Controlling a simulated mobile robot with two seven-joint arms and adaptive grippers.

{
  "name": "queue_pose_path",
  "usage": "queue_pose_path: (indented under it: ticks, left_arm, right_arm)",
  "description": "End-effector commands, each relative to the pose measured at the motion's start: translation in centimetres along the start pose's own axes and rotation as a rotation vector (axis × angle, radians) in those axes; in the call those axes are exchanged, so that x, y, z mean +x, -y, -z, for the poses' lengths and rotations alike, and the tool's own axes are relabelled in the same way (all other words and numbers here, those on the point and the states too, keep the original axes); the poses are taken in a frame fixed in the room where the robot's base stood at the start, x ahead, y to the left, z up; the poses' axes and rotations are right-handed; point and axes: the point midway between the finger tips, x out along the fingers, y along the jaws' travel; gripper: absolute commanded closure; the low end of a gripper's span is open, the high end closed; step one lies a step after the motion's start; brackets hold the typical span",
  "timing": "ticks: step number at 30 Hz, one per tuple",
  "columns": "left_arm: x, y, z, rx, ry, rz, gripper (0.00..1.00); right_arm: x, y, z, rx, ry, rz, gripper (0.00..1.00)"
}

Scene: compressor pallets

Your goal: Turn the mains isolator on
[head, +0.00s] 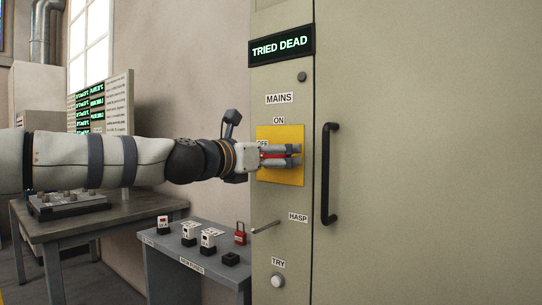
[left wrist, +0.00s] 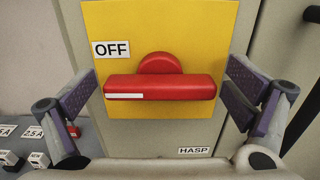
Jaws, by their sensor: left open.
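The mains isolator has a red handle (left wrist: 160,88) on a yellow plate (left wrist: 195,25), on the narrow panel of a cabinet. In the left wrist view the handle lies horizontal, with a white mark at its left end beside the OFF label (left wrist: 111,49). My left gripper (head: 296,155) is at the plate in the head view. It is open, with one finger on either side of the handle; a gap shows between each finger and the handle ends. In the head view the gripper hides much of the handle. My right gripper is not in view.
A display (head: 281,47) above reads TRIED DEAD. A hasp lever (head: 265,228) sticks out below the plate, above the TRY button (head: 278,281). A tall black door handle (head: 330,173) stands to the right. A side table holds a red padlock (head: 240,234) and several small devices.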

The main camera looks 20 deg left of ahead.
Motion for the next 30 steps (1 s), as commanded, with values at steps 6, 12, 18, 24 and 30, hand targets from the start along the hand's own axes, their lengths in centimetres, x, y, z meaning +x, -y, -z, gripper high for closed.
queue_pose_path:
  ticks: [6, 12, 18, 24, 30]
  left_arm:
    - [-0.03, 0.0, -0.03, 0.0, 0.0, 0.0, 0.15]
    - [-0.04, 0.0, -0.03, 0.001, 0.0, 0.0, 0.52]
    - [-0.05, 0.01, -0.03, 0.008, 0.0, 0.0, 0.52]
    - [-0.08, 0.05, -0.11, 0.07, 0.0, 0.0, 0.52]
    - [-0.1, 0.14, -0.19, 0.214, 0.001, 0.001, 0.52]
  right_arm:
    - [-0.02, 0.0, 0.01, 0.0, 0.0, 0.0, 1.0]
    - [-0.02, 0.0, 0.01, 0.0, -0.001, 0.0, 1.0]
    - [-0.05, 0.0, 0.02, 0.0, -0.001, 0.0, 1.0]
    - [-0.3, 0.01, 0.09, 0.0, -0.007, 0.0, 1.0]
    - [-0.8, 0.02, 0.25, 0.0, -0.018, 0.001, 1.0]
